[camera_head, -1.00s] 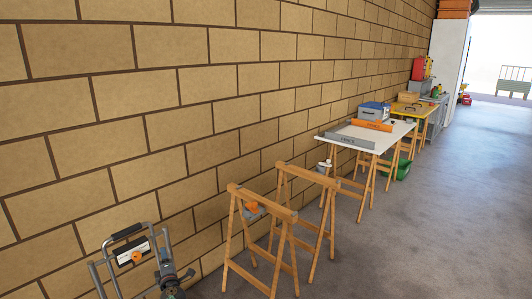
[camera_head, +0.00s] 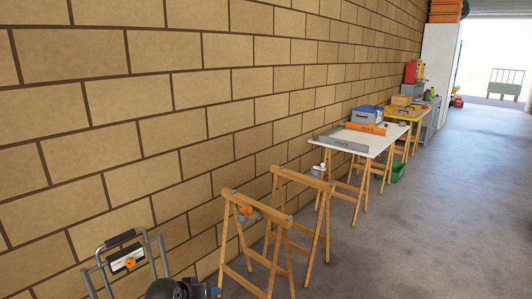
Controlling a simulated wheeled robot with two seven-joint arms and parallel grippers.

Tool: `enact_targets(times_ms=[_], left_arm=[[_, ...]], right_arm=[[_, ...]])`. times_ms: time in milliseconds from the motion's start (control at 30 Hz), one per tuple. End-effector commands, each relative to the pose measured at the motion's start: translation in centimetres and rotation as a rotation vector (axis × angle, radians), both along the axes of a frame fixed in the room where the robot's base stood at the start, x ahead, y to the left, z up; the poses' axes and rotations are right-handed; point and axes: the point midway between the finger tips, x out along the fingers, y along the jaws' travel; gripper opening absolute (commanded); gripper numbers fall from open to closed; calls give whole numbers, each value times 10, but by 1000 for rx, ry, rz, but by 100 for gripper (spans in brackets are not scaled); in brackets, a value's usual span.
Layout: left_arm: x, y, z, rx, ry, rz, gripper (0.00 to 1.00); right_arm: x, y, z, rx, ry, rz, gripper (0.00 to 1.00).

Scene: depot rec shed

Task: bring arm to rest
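A dark, rounded part of my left arm (camera_head: 180,289) shows at the bottom edge, left of the middle, cut off by the frame. It is in front of the wall, just right of a grey tubular frame. I cannot make out two fingers on it, so whether the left gripper is open or shut does not show. It bears no visible object. My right arm and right gripper are out of view.
The grey tubular frame (camera_head: 127,262) with a black grip stands at the lower left. Two wooden sawhorses (camera_head: 258,255) stand along the block wall (camera_head: 190,120). Beyond are a white-topped table (camera_head: 370,142) and a yellow-topped table (camera_head: 408,114). The concrete floor (camera_head: 450,220) on the right is clear.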

Motion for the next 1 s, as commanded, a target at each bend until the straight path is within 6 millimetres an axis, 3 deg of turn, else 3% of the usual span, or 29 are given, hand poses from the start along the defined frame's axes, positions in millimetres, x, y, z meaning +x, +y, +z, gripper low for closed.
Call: enact_targets(times_ms=[33,100,300,567,800,1000], left_arm=[[-29,-2,-7,56,44,-12,58],[-64,-5,-14,121,95,-21,58],[-151,-14,-30,244,183,-46,58],[-245,-35,-51,291,244,-109,58],[-331,-50,-98,291,379,-182,58],[-381,-48,-125,291,471,-201,58]], right_arm=[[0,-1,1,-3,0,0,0],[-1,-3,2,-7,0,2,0],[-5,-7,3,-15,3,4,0],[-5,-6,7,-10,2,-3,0],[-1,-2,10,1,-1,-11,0],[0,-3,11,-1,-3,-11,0]])
